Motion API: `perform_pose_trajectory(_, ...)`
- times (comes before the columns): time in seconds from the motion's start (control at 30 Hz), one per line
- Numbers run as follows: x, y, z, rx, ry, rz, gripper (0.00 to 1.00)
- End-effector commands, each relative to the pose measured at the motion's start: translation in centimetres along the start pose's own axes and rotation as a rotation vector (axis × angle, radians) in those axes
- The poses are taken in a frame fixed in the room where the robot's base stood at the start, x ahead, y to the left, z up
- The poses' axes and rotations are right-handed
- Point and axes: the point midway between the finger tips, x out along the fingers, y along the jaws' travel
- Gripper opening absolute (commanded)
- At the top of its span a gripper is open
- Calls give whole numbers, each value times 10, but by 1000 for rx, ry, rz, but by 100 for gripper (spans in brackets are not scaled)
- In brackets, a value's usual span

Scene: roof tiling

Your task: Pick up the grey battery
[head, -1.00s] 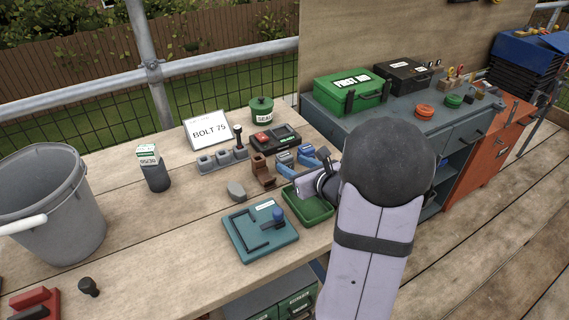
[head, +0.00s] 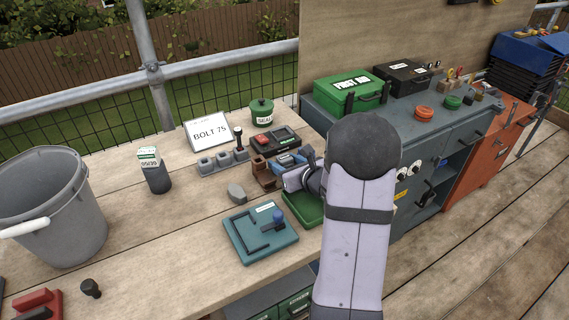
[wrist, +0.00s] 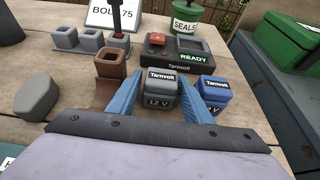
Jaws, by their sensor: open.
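The grey battery (wrist: 161,95), labelled Tarnvolt 12 V, stands upright in the wrist view. My gripper (wrist: 160,92) is open, with one blue finger on each side of the battery. I cannot tell whether the fingers touch it. A blue battery (wrist: 213,95), also labelled Tarnvolt, stands just right of the right finger. In the head view my arm and gripper hide most of this area, and I cannot clearly make out the grey battery there.
A brown holder (wrist: 111,72) stands close by the left finger. Behind is a charger (wrist: 172,54) reading READY. A grey stone-like block (wrist: 37,97) lies left. In the head view, a green tray (head: 303,206) and teal fixture (head: 240,232) lie in front, and a bucket (head: 60,215) stands far left.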

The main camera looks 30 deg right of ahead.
Motion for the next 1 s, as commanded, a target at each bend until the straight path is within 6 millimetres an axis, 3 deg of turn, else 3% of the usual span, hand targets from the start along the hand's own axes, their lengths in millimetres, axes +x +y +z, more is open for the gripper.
perform_pose_trajectory(0.13,0,0,0,0,0,0,43)
perform_pose_trajectory(0.3,0,0,0,0,0,0,7)
perform_pose_trajectory(0.67,-3,0,7,-2,-4,-1,8)
perform_pose_trajectory(1.0,-22,0,55,-4,-7,-2,8)
